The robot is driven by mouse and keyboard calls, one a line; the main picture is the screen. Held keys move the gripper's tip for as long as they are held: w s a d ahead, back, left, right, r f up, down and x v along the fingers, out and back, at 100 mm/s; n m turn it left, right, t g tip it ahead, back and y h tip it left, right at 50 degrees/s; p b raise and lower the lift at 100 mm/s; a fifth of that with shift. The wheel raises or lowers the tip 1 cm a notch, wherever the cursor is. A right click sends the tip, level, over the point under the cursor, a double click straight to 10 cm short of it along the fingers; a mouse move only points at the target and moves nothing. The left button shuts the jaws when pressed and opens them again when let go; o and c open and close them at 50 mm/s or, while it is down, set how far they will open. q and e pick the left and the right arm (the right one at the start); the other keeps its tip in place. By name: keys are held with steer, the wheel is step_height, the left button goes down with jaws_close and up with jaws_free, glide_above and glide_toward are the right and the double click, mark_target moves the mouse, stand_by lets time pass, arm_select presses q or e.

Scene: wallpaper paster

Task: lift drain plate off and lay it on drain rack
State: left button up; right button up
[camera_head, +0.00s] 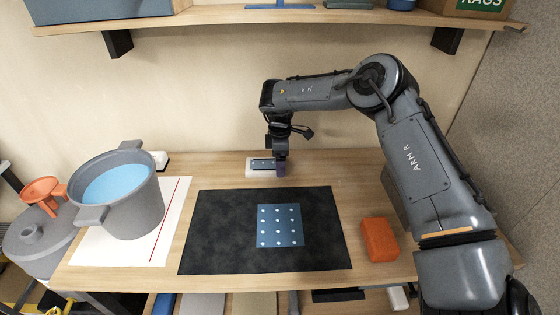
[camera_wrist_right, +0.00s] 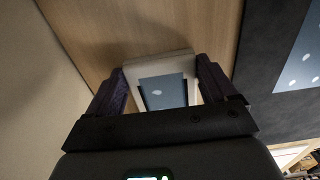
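A small white tray-like block (camera_head: 254,173) stands on the table near the wall, with a small blue-grey dotted plate (camera_head: 263,164) on it. In the right wrist view the white frame (camera_wrist_right: 177,60) and the blue-grey plate (camera_wrist_right: 165,92) lie between my fingers. My right gripper (camera_head: 281,168) is over the right end of this block, pointing down. Its purple fingers are spread apart on either side, and I cannot make out contact. I cannot tell for certain which part is the drain plate or the drain rack. My left gripper is not in view.
A black mat (camera_head: 215,235) with a blue dotted sheet (camera_head: 280,225) covers the middle of the table. A grey pot (camera_head: 135,210) of blue liquid stands on white paper at left. An orange block (camera_head: 380,240) is at right. A shelf (camera_head: 220,17) overhangs the back.

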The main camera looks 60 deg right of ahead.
steer(key=c, duration=0.7)
steer(key=shift+o, duration=0.2)
steer(key=shift+r, duration=0.15)
steer(key=shift+r+p, duration=0.6)
steer(key=shift+r, duration=0.5)
steer(key=shift+r, duration=0.1)
steer(key=shift+r+p, duration=0.15)
steer(key=shift+p, duration=0.2)
steer(key=shift+r+p, duration=1.15)
steer(key=shift+r, duration=0.6)
